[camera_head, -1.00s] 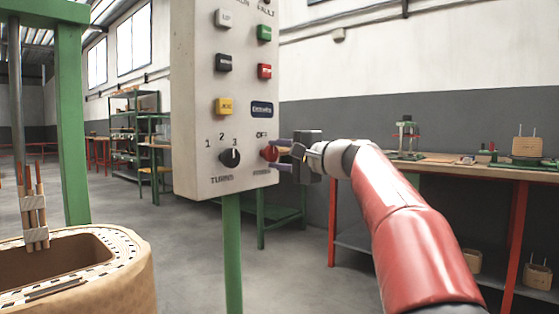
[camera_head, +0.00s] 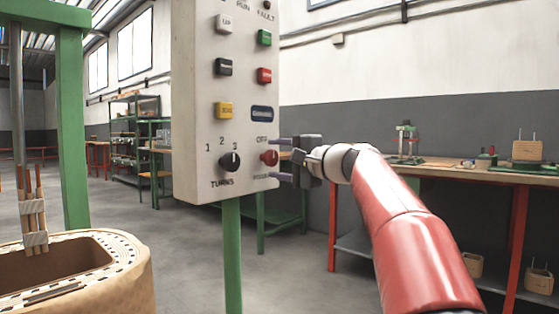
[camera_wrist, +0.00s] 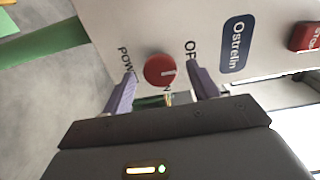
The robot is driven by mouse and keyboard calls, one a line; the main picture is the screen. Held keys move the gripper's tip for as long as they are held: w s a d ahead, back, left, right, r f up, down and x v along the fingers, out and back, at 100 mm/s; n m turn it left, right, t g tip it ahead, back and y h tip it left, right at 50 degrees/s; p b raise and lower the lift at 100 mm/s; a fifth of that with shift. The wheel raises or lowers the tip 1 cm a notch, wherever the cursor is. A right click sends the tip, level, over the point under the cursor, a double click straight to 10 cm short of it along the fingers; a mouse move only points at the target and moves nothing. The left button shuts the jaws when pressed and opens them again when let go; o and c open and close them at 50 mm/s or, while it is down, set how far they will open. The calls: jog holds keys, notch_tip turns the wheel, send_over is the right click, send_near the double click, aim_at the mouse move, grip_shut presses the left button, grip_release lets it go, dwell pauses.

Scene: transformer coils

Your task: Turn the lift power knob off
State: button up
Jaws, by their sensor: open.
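The control panel (camera_head: 224,120) is a pale upright box on a green post. Its red lift power knob (camera_head: 269,158) sits at the lower right, with OFF printed above it. The knob also shows in the wrist view (camera_wrist: 159,71), its white mark pointing toward the OFF side. My gripper (camera_head: 275,158) is at the knob, open, with one purple finger above it and one below. In the wrist view my gripper (camera_wrist: 160,82) has a finger on either side of the knob, with gaps visible. Whether the tips touch the panel is unclear.
A black turns knob (camera_head: 230,161) is left of the red knob. A blue label (camera_head: 262,113), a red stop button (camera_head: 264,75) and other buttons are above. A wound coil (camera_head: 130,285) stands at lower left. A workbench (camera_head: 450,172) is at right.

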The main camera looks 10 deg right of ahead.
jog(key=v, duration=0.8)
jog(key=shift+b, duration=0.3)
jog(key=shift+w, duration=0.1)
jog(key=s+a+f+n+g+h, duration=0.2)
jog(key=s+a+f, duration=0.1)
jog(key=s+f, duration=0.5)
jog(key=s+a+f+n+g+h, duration=0.25)
jog(key=s+f, duration=0.35)
jog(key=f, duration=0.4)
jog(key=s+a+f+n+g+h, duration=0.25)
jog(key=s+f, duration=0.35)
jog(key=f, duration=0.3)
jog(key=s+d+f+n+g+h, duration=0.2)
jog(key=s+f+n+h, duration=0.1)
jog(key=s+f, duration=0.75)
notch_tip(320, 180, up, 12)
jog(key=p, duration=1.3)
jog(key=shift+s+d+f+n+h, duration=0.2)
jog(key=shift+n+h, duration=0.1)
